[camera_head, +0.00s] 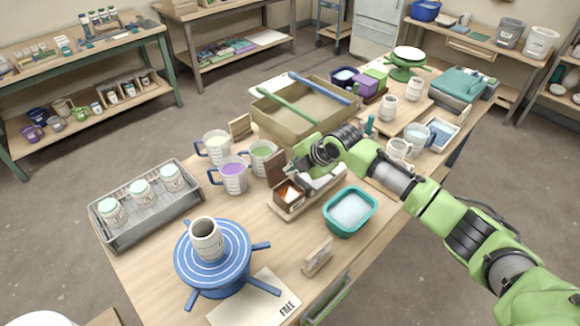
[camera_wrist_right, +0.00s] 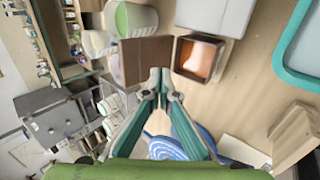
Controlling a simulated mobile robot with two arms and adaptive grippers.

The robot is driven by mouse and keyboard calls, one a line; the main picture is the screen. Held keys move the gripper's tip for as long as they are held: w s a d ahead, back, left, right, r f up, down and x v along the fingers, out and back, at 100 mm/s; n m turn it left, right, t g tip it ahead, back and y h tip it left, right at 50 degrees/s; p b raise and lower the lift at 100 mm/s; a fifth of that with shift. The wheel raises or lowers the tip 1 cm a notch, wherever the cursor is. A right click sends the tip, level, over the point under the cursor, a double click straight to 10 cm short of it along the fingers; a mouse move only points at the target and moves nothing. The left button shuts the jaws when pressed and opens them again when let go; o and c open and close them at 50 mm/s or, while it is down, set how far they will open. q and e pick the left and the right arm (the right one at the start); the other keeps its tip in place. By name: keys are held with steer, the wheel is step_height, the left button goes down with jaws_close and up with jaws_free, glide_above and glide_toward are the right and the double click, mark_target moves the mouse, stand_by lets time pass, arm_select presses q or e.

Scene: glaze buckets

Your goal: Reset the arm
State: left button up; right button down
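My right arm, green with dark joints, reaches in from the right in the head view. My right gripper (camera_head: 291,171) hangs over the middle of the wooden table, just above the small brown box with a glowing inside (camera_head: 289,193). In the right wrist view the fingertips of my right gripper (camera_wrist_right: 160,74) meet with nothing between them. The same small box (camera_wrist_right: 198,57) is just beyond and right of the tips, apart from them. My left gripper and arm are not in view.
Measuring jugs (camera_head: 233,175) stand left of the gripper. A teal tub (camera_head: 350,210) is to its right. A large tan tray with rods (camera_head: 300,113) lies behind. A blue banding wheel (camera_head: 212,262) bears a cup (camera_head: 206,240). A grey tray (camera_head: 150,225) holds several jars.

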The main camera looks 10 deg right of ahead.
step_height(320, 180, up, 4)
steer(key=p, duration=0.3)
steer(key=shift+r, duration=0.25)
